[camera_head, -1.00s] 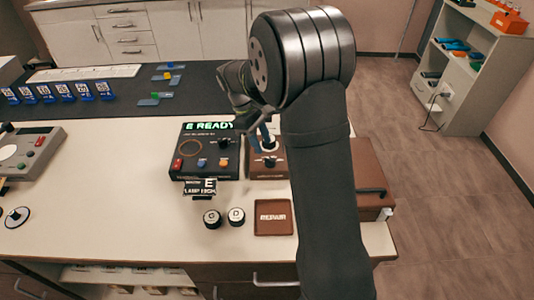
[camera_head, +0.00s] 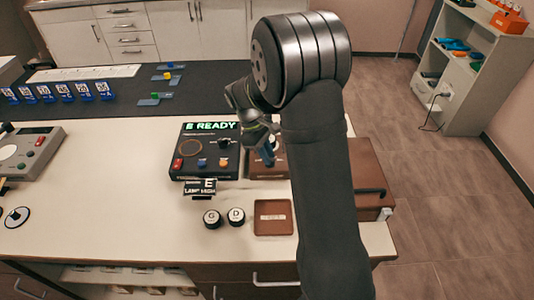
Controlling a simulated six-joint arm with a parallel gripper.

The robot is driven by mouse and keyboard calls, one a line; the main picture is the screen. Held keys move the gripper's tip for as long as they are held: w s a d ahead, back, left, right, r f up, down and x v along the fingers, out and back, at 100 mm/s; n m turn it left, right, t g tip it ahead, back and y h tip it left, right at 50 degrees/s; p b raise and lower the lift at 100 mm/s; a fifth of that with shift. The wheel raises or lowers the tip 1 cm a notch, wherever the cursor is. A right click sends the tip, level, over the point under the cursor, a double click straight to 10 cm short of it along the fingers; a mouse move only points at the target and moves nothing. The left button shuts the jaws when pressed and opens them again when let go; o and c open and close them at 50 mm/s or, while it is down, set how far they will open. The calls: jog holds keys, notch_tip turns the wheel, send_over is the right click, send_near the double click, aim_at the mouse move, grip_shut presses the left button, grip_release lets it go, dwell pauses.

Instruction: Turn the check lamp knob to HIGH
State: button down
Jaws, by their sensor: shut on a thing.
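A brown box (camera_head: 259,173), apparently the check lamp unit, stands right of a black console (camera_head: 206,168). The console's screen reads "E READY". A small card (camera_head: 200,187) in front of the console appears to read "E LAMP HIGH".
Two round pieces marked G (camera_head: 212,218) and D (camera_head: 237,216) stand near the table front, left of a brown tray (camera_head: 273,229). A brown case (camera_head: 372,181) is at the right edge. A grey device (camera_head: 32,150) sits at left. The front-left counter is mostly clear.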

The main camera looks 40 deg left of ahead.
jog(key=m+g, duration=0.1)
jog(key=m, duration=0.3)
jog(key=m+g, duration=0.1)
jog(key=m, duration=0.1)
jog(key=shift+w+m+g, duration=0.3)
jog(key=shift+w, duration=0.05)
jog(key=m+g, duration=0.1)
jog(key=m, duration=0.2)
jog(key=m+g+y, duration=0.1)
jog(key=m, duration=0.2)
jog(key=shift+w+d, duration=0.15)
jog(key=shift+w, duration=0.05)
jog(key=m+y, duration=0.1)
jog(key=m, duration=0.3)
jog(key=m+g+y, duration=0.1)
jog(key=m, duration=0.1)
jog(key=shift+w+d+m+y, duration=0.1)
jog(key=shift+d+m+y, duration=0.15)
jog(key=shift+m+y, duration=0.05)
jog(key=m+y, duration=0.1)
jog(key=m, duration=0.3)
jog(key=shift+d+m+y, duration=0.2)
jog(key=shift+m+y, duration=0.1)
jog(key=shift+y, duration=0.1)
jog(key=c, duration=1.4)
grip_release()
